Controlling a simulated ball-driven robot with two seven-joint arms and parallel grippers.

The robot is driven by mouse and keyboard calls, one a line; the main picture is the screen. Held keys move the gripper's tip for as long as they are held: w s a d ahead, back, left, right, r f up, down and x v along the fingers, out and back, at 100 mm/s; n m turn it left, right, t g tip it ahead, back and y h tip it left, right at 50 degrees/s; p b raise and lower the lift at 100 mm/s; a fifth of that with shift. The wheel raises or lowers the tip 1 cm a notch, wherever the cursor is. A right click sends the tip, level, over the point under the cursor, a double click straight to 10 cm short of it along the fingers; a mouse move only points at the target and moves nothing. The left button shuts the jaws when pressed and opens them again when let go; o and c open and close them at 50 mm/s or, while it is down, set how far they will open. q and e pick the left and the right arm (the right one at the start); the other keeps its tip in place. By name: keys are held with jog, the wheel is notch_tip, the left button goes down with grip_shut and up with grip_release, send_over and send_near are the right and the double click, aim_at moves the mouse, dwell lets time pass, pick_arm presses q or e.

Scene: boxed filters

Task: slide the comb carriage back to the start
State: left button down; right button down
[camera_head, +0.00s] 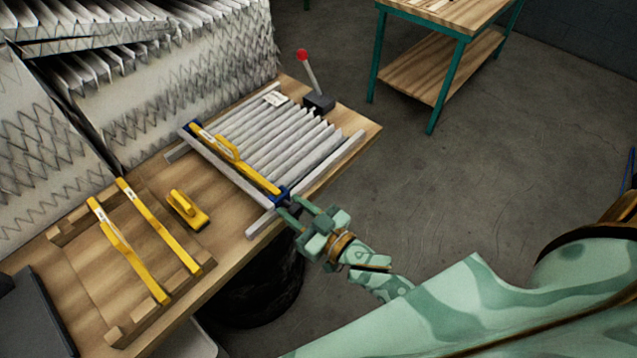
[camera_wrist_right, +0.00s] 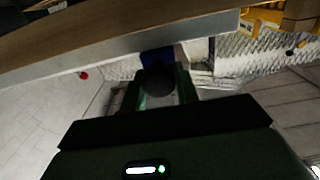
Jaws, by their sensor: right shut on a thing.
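The comb carriage has blue end blocks and a yellow comb bar (camera_head: 253,175) across it. My right gripper (camera_head: 288,212) is at the carriage's near end, beside the near blue block (camera_head: 281,193). In the right wrist view the gripper (camera_wrist_right: 160,92) is shut around a dark round knob (camera_wrist_right: 158,79) in front of a blue block (camera_wrist_right: 157,57). My left gripper is not in view.
Two yellow bars (camera_head: 158,225) rest in a wooden rack left of the carriage, with a small yellow tool (camera_head: 187,209) between. A red-knobbed lever (camera_head: 308,70) stands at the rails' far right. Large pleated packs (camera_head: 190,85) fill the back. A green-legged table (camera_head: 440,75) stands apart.

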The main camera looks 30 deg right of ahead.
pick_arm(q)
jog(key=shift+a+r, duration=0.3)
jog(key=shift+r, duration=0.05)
pick_arm(e)
jog(key=s+a, duration=0.1)
jog(key=a, duration=0.3)
jog(key=s+a, duration=0.1)
jog(key=a, duration=0.1)
jog(key=shift+s+a, duration=0.1)
jog(key=shift+s, duration=0.2)
jog(key=c, duration=1.1)
grip_release()
jog(key=shift+a, duration=0.1)
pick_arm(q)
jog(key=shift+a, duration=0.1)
pick_arm(e)
jog(key=shift+o, duration=0.2)
jog(key=shift+s+a, duration=0.1)
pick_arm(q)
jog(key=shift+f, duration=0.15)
pick_arm(e)
jog(key=v, duration=1.6)
jog(key=shift+s, duration=0.1)
